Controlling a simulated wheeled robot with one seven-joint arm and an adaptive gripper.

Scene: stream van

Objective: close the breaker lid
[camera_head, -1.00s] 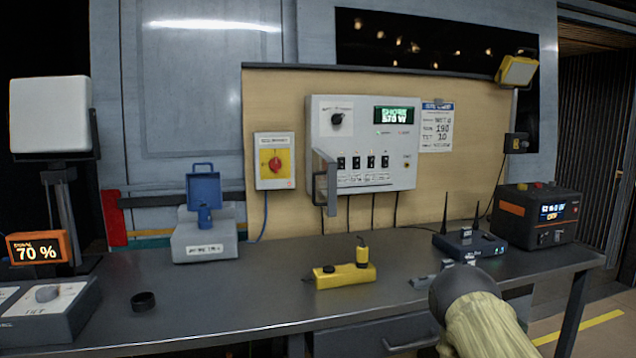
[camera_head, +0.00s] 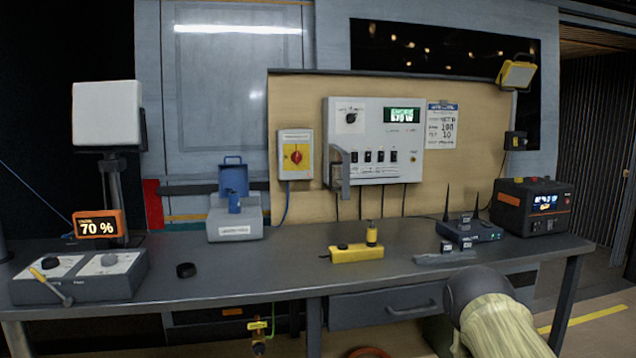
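The grey breaker panel (camera_head: 372,112) hangs on the tan board behind the bench. It has a dial at its upper left and a green lit display. The breaker lid (camera_head: 344,173) is a dark grey flap at the panel's lower left. It stands open, swung out from the panel and seen nearly edge-on. The row of black breaker switches (camera_head: 381,156) to its right is uncovered. Part of my arm, dark and pale yellow, shows at the bottom right, well apart from the lid. My gripper is not in view.
The dark bench (camera_head: 290,265) stands between me and the panel. On it are a blue-lidded grey box (camera_head: 236,215), a yellow block (camera_head: 356,253), a router (camera_head: 470,233), a black-orange power unit (camera_head: 532,205) and a control box (camera_head: 80,278). The bench's front middle is mostly clear.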

